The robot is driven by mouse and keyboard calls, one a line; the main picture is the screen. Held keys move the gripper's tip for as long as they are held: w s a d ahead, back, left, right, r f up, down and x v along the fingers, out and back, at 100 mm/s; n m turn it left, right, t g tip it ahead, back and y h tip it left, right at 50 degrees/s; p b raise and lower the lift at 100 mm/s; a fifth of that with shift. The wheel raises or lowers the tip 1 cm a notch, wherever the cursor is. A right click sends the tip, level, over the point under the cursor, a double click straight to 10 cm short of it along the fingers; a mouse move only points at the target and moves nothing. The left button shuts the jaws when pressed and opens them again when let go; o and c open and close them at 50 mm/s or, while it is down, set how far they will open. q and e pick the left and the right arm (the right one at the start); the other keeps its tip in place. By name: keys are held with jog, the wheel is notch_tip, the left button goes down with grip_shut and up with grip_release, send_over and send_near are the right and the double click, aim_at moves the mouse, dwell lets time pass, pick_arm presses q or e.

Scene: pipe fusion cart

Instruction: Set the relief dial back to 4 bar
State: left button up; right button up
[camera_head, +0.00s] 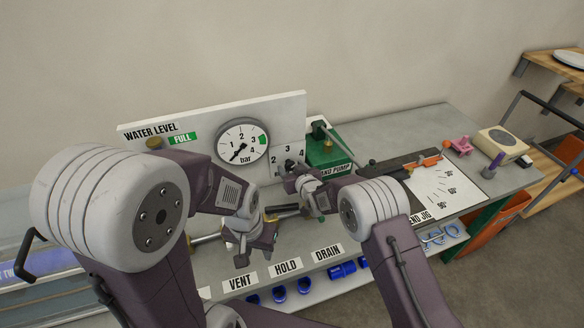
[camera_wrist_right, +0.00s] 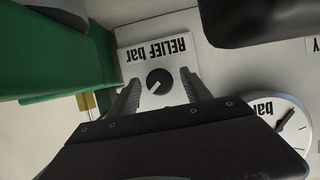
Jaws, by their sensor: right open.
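The relief dial is a dark round knob (camera_wrist_right: 160,82) with a white pointer mark, on a white plate reading "RELIEF bar". In the right wrist view its mark points to the lower left, and its scale numbers are hidden. In the head view the dial (camera_head: 288,164) is partly covered, with 2, 3 and 4 showing around it. My right gripper (camera_wrist_right: 159,88) is open, one finger on each side of the knob; I cannot tell if they touch it. It also shows at the dial in the head view (camera_head: 293,174). My left gripper (camera_head: 243,250) is lower, above the vent label; its jaw gap is unclear.
A pressure gauge (camera_head: 241,142) is left of the dial on the white panel (camera_head: 290,108). The green pump (camera_head: 328,153) stands close on the right. Vent, hold and drain labels (camera_head: 286,266) line the front edge. A bend jig board (camera_head: 440,190) lies farther right.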

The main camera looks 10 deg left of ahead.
jog(key=shift+w, duration=0.1)
jog(key=shift+f, duration=0.1)
jog(key=c, duration=0.3)
grip_shut()
jog(key=shift+f+b, duration=0.1)
jog(key=shift+b, duration=0.3)
jog(key=shift+m+y, duration=0.3)
jog(key=shift+m, duration=0.2)
jog(key=shift+o, duration=1.5)
grip_release()
